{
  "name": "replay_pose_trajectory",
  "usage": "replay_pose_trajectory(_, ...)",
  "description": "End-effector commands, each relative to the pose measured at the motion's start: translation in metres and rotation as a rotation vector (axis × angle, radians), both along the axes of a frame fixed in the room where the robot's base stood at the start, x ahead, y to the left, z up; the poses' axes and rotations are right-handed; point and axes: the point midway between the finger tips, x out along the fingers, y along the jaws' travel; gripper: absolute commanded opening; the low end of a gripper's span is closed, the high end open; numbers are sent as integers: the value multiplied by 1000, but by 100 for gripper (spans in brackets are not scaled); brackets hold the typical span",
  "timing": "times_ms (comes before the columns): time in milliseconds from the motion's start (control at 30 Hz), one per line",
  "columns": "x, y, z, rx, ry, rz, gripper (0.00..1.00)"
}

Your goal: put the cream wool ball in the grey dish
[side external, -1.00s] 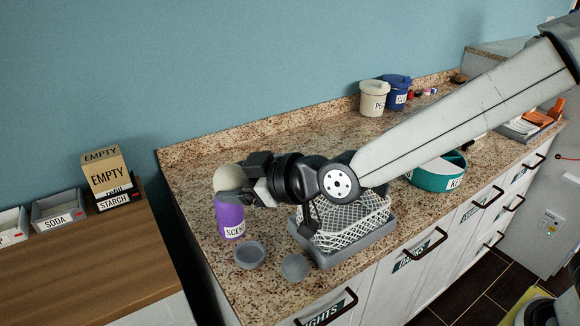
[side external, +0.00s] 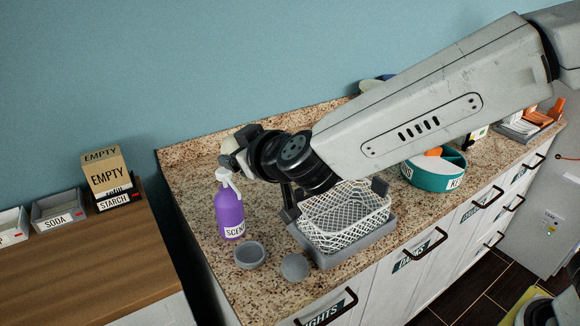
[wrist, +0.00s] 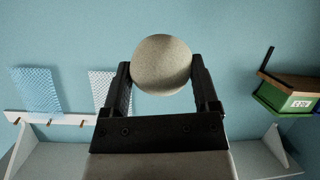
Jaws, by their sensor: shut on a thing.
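The cream wool ball (wrist: 161,62) is gripped between the two black fingers of my gripper (wrist: 162,80) in the wrist view. In the side view my gripper (side external: 240,152) is above and behind the purple bottle, aimed toward the blue wall. There the ball (side external: 229,145) shows only as a pale patch, mostly hidden by the gripper. The grey dish (side external: 250,263) stands on the counter near the front edge, below the gripper and apart from it. Its visible inside looks empty.
A purple scent bottle (side external: 229,212) stands just behind the dish. A grey ball (side external: 295,267) lies right of the dish. A white mesh basket (side external: 345,217) in a grey tray (side external: 340,256) stands further right, below my wrist. A teal bin (side external: 434,177) is beyond.

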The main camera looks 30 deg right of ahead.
Motion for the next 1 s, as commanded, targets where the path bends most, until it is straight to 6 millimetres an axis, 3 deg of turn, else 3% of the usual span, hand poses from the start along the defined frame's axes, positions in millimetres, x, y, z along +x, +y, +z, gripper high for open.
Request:
replay_pose_trajectory(267, 2, -21, -3, -2, 1, -281, 20)
replay_pose_trajectory(567, -15, -43, -21, -1, 1, -606, 20)
replay_pose_trajectory(767, -40, -52, -40, -2, 2, -832, 20)
replay_pose_trajectory(1000, -82, -53, -65, -2, 0, -1076, 20)
